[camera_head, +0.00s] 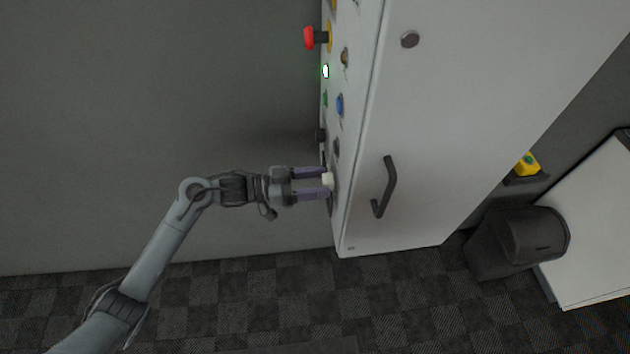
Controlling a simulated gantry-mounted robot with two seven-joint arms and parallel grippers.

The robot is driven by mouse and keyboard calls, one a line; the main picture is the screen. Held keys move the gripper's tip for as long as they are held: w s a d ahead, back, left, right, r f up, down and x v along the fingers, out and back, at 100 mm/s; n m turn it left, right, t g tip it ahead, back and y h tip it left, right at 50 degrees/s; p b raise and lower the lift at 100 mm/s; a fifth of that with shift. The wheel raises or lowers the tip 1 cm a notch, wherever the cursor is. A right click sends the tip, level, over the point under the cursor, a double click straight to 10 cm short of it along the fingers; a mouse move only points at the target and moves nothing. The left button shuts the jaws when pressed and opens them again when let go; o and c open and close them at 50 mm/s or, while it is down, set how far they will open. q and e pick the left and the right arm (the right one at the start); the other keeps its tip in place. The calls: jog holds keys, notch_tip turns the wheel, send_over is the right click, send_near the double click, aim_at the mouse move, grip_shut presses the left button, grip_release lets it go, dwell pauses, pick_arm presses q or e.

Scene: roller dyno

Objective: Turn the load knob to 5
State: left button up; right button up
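A control panel (334,118) runs down the narrow left face of a tall white cabinet, seen nearly edge-on. Near its lower end a small pale knob-like piece (328,181) stands out from the panel; I take it for the load knob, but its label and scale cannot be read. My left gripper (323,183) points right at this piece. Its two purple-grey fingers are apart, with the tips beside the pale piece, one above and one below in the picture. I cannot tell whether they touch it. My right gripper is not in view.
Above on the panel are a red mushroom button (310,38), a lit white-green lamp (325,71), a blue button (340,104) and a dark knob (320,134). The cabinet door has a black handle (386,187). A dark bin (516,241) stands right. Space left of the panel is clear.

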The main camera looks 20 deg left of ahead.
pick_arm(q)
jog(key=c, duration=0.7)
jog(key=shift+c, duration=0.2)
jog(key=m+b, duration=0.1)
jog(key=m, duration=0.2)
jog(key=shift+f, duration=0.1)
jog(key=m+b, duration=0.2)
jog(key=m, duration=0.1)
jog(key=shift+m+b, duration=9.55)
jog(key=shift+m, duration=0.85)
